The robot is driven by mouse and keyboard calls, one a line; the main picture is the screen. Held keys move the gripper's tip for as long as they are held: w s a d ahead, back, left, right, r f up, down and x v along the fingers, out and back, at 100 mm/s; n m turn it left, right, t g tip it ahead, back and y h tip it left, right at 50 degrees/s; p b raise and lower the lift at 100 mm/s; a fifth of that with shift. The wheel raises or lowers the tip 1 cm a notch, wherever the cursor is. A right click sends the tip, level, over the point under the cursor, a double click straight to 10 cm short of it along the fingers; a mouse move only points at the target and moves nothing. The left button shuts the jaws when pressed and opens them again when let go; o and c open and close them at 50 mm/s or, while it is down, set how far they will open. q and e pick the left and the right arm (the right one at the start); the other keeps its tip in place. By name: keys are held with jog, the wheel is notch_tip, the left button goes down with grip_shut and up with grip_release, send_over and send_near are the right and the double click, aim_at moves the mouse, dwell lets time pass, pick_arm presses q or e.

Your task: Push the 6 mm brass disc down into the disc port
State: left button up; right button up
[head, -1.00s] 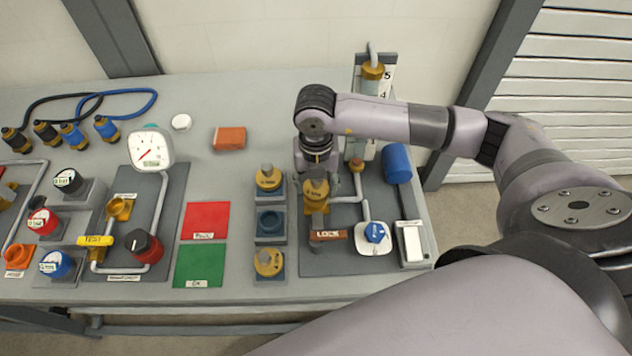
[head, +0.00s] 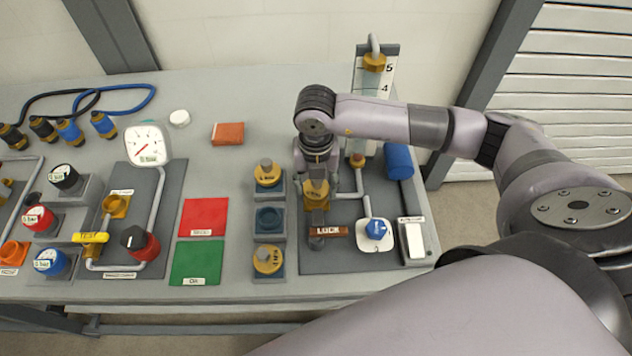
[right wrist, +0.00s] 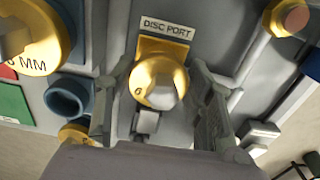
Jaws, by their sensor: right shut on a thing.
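The brass disc marked 6 (right wrist: 155,82), with a grey knob on top, sits at the disc port (right wrist: 163,46), right under its DISC PORT label in the right wrist view. In the head view the disc (head: 316,196) is partly covered by my right gripper (head: 317,176), which comes down on it from above. In the right wrist view my right gripper (right wrist: 160,105) has a finger on each side of the knob and is shut on the disc. I cannot tell how deep the disc sits. My left gripper is in neither view.
A LOCK lever (head: 328,231) lies just in front of the port, with a blue knob (head: 376,229) on a white plate to its right. To the left stand two other brass discs (head: 268,173) (head: 267,260) in holders, with an empty holder (head: 269,222) between them. A sight tube (head: 374,62) rises behind.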

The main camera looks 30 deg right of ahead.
jog(key=shift+f+b, duration=0.65)
jog(key=shift+f, duration=0.15)
jog(key=o, duration=1.4)
jog(key=shift+c, duration=0.2)
jog(key=shift+r, duration=0.1)
notch_tip(320, 180, up, 12)
jog(key=shift+f, duration=0.1)
